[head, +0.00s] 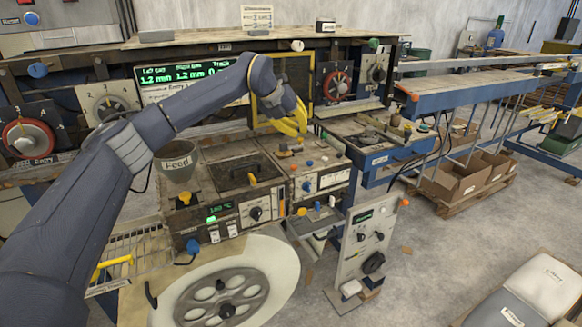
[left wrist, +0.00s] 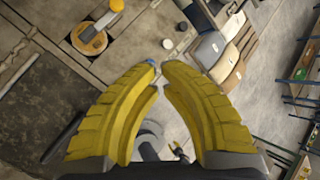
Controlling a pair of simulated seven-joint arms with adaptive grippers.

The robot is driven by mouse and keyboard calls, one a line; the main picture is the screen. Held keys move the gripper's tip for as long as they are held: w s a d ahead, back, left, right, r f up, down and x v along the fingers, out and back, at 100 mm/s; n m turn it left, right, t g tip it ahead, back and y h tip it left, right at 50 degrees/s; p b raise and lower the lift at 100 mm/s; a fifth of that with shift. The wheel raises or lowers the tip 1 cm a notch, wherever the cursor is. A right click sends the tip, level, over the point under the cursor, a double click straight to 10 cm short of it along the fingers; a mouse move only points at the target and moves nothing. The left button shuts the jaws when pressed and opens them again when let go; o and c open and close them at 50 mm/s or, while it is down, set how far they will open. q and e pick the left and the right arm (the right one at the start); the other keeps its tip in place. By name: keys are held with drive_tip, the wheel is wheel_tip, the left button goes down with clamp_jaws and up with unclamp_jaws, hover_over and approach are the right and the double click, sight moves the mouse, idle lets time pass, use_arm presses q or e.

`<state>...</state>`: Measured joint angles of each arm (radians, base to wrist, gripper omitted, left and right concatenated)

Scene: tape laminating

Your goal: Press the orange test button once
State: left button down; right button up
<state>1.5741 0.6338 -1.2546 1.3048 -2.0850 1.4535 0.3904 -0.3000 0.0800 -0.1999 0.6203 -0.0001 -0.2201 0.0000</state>
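Several small orange knobs or buttons show in the head view. No readable label shows which is the test button. My left gripper is above the console, apart from both. In the left wrist view its two yellow fingers (left wrist: 159,66) nearly meet at the tips, with a narrow gap and nothing held. An orange round part (left wrist: 88,40) lies up and left of the tips there. My right gripper is out of view.
A feed hopper (head: 176,166) stands on the machine left of the console. A big white reel (head: 228,292) is in front. A blue-framed conveyor (head: 455,97) runs right, with cardboard boxes (head: 456,181) under it. A yellow-framed panel (head: 297,78) stands behind my gripper.

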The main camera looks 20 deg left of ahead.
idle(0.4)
use_arm(q)
drive_tip(key=shift+f, duration=4.4)
drive_tip(key=shift+f, duration=1.05)
drive_tip(key=shift+r, duration=1.05)
drive_tip(key=shift+r, duration=0.1)
drive_tip(key=shift+r, duration=2.4)
